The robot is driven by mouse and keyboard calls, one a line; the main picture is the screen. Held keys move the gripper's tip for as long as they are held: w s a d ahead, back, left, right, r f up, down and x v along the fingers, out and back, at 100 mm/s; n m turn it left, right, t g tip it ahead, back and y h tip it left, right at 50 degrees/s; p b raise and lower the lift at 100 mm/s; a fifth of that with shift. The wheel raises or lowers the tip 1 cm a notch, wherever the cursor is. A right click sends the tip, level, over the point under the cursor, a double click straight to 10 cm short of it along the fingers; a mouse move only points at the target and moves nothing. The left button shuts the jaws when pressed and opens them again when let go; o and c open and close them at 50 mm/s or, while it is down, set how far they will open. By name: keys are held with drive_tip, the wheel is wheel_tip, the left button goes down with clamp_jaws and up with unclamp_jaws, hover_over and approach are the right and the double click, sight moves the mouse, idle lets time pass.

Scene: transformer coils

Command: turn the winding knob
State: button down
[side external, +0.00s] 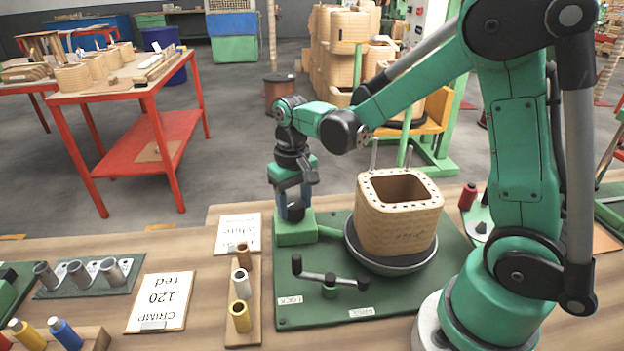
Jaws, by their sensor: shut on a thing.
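The winding knob (295,212) is a small black round knob on top of a green block (296,235) at the back left of a green baseplate. My gripper (293,206) points straight down over it and is shut on it, one finger on each side. The fingers and the arm's wrist hide part of the knob, and its turn angle cannot be read. A tan coil (398,215) with a square opening stands on a dark round turntable (362,256) to the right of the block.
A crank lever (330,280) with black ends lies in front, near labels on the baseplate (410,302). A red spool (467,196) stands behind right.

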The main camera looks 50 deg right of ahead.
sight(296, 206)
drive_tip(key=shift+c, duration=1.2)
unclamp_jaws()
drive_tip(key=shift+r, duration=0.1)
drive_tip(key=shift+r, duration=2.75)
drive_tip(key=shift+s+a+r+t, duration=0.15)
drive_tip(key=shift+s+r+t, duration=0.15)
drive_tip(key=shift+s, duration=0.05)
drive_tip(key=s+a+r+n+t, duration=0.1)
drive_tip(key=s+a+n+t, duration=0.2)
drive_tip(key=s+t, duration=0.3)
drive_tip(key=shift+r+t, duration=0.3)
drive_tip(key=shift+r, duration=0.05)
